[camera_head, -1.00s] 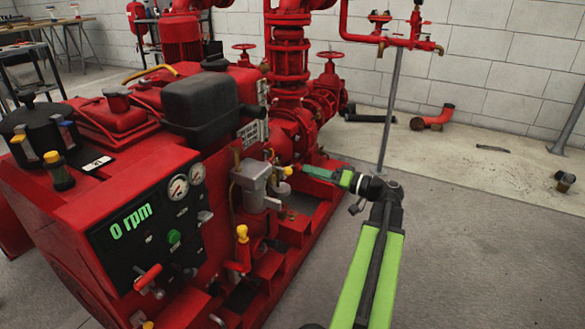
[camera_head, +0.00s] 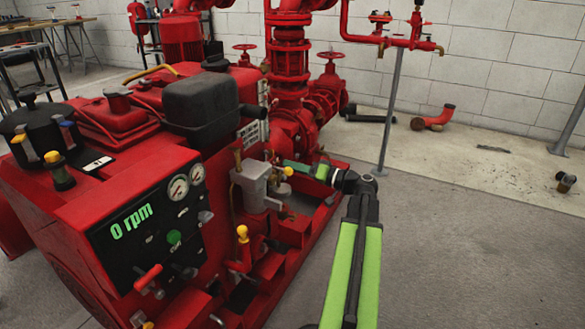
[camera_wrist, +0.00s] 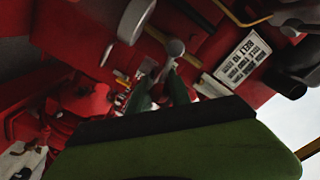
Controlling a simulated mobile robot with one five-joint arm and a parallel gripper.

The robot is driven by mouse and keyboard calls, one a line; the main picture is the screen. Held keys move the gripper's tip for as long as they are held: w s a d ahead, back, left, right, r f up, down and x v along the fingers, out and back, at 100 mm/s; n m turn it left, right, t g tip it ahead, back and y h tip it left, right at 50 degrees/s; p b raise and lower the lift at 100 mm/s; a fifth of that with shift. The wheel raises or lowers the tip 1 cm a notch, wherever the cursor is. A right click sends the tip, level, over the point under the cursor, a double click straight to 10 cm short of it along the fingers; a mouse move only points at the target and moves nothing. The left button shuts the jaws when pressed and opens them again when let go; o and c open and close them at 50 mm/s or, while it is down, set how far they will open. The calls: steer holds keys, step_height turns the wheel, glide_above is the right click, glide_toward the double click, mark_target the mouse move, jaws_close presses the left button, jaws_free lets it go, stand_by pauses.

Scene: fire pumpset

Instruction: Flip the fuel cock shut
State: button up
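A small yellow knob (camera_head: 288,171), which may be the fuel cock's handle, sits beside the grey filter unit (camera_head: 252,186) on the red engine's near side. My gripper (camera_head: 284,163) reaches in from the right, its dark green fingers just above and behind the knob. I cannot tell whether they touch it. In the wrist view my gripper (camera_wrist: 160,75) shows two green fingers with a gap between them. A pale grey round-ended part (camera_wrist: 176,47) lies just beyond the tips. The yellow knob cannot be made out in the wrist view.
A second yellow-topped lever (camera_head: 242,233) stands lower on the engine. The control panel (camera_head: 150,235) reads 0 rpm. Red pipes and valves (camera_head: 290,75) rise behind the fingers. A grey post (camera_head: 390,110) stands to the right. The floor at right is mostly clear.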

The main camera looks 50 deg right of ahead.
jaws_close()
steer(key=shift+f+m+b, duration=0.35)
steer(key=shift+m, duration=0.05)
steer(key=shift+f+m+b, duration=0.35)
steer(key=shift+m, duration=0.65)
steer(key=o, duration=0.8)
jaws_free()
